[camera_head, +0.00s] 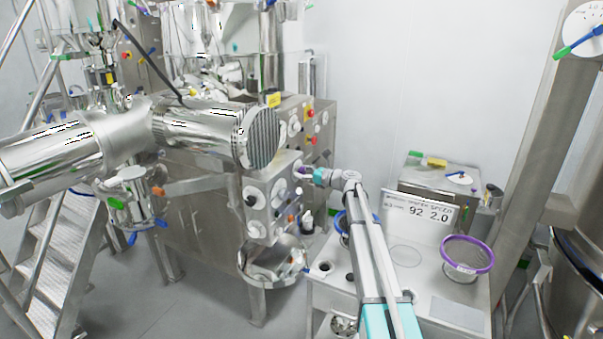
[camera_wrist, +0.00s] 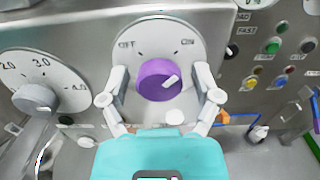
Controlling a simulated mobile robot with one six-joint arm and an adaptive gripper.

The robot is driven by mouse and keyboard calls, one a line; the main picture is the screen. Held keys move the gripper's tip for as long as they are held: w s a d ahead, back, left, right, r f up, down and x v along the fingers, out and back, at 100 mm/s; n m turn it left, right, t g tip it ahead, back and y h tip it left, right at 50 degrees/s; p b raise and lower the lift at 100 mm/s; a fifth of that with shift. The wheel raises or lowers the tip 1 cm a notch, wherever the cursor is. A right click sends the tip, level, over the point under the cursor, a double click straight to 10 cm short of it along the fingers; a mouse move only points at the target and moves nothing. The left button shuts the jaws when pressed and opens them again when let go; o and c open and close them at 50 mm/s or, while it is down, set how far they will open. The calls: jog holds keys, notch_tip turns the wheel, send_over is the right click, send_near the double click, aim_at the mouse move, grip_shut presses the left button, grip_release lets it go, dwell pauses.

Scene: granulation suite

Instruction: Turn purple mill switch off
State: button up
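The purple mill switch (camera_wrist: 158,82) is a round knob on a pale dial plate marked OFF at upper left and ON at upper right. The white mark on the knob slants toward the upper right, the ON side. My gripper (camera_wrist: 161,76) is open, with one finger on each side of the knob. Gaps show between the fingers and the knob, though I cannot tell how deep the fingertips reach. In the head view the switch (camera_head: 303,172) shows small at the panel, with my gripper (camera_head: 312,174) right at it.
A grey knob (camera_wrist: 35,98) on a numbered dial stands left of the switch. Several coloured buttons (camera_wrist: 272,46) are on the panel at right. In the head view, a bench with a purple-rimmed sieve (camera_head: 467,254) and a speed display (camera_head: 418,213) is beside my arm.

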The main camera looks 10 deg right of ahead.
jog(key=c, duration=0.9)
jog(key=shift+n, duration=0.5)
jog(key=n, duration=0.3)
jog(key=shift+n, duration=0.3)
jog(key=n, duration=0.4)
jog(key=shift+n, duration=0.3)
jog(key=n, duration=0.8)
jog(key=shift+n, duration=0.3)
